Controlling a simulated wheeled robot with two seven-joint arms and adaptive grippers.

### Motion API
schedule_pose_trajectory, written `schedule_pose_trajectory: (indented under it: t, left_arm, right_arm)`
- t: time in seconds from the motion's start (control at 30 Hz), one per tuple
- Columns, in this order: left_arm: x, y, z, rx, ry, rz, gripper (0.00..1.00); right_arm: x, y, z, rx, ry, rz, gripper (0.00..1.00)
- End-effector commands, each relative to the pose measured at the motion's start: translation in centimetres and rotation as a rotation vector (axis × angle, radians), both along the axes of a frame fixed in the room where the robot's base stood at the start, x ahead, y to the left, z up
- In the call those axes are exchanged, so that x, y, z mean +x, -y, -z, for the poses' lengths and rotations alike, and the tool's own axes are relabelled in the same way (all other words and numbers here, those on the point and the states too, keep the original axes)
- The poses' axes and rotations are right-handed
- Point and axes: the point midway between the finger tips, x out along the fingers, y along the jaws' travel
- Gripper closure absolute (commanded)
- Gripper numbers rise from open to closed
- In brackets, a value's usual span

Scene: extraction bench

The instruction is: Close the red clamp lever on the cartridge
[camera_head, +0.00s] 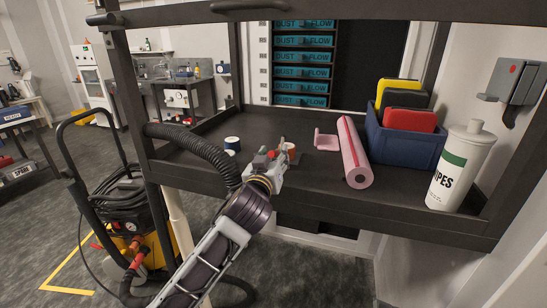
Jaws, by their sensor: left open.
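My left gripper (274,155) is open over the dark bench top, its arm coming up from the bottom. An orange-and-white ring-shaped thing (291,148) shows right beside its fingers, partly hidden; I cannot tell whether they touch. A small red patch and a green patch show among the fingers, too small to identify. I cannot make out a red clamp lever for certain. Teal cartridges marked DUST FLOW (303,57) are stacked in a rack behind the bench, with no lever visible on them. My right gripper is not in view.
A pink roll with a red stripe (353,155) lies right of the gripper, next to a pink bracket-like piece (325,140).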

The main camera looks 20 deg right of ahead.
Motion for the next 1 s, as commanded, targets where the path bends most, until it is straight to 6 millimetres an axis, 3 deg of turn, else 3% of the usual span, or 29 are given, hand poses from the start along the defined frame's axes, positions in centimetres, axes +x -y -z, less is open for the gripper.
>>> schedule_pose_trajectory:
  t: [0.07, 0.4, 1.0]
  left_arm:
    - [-0.01, 0.00, 0.00, 0.000, 0.000, 0.000, 0.57]
    - [-0.01, -0.03, 0.01, 0.000, 0.000, -0.001, 1.00]
    - [0.02, -0.02, -0.08, 0.005, -0.007, -0.001, 1.00]
  right_arm:
    - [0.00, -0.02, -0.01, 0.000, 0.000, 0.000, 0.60]
    - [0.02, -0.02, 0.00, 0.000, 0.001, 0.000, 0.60]
    - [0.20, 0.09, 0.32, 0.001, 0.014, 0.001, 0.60]
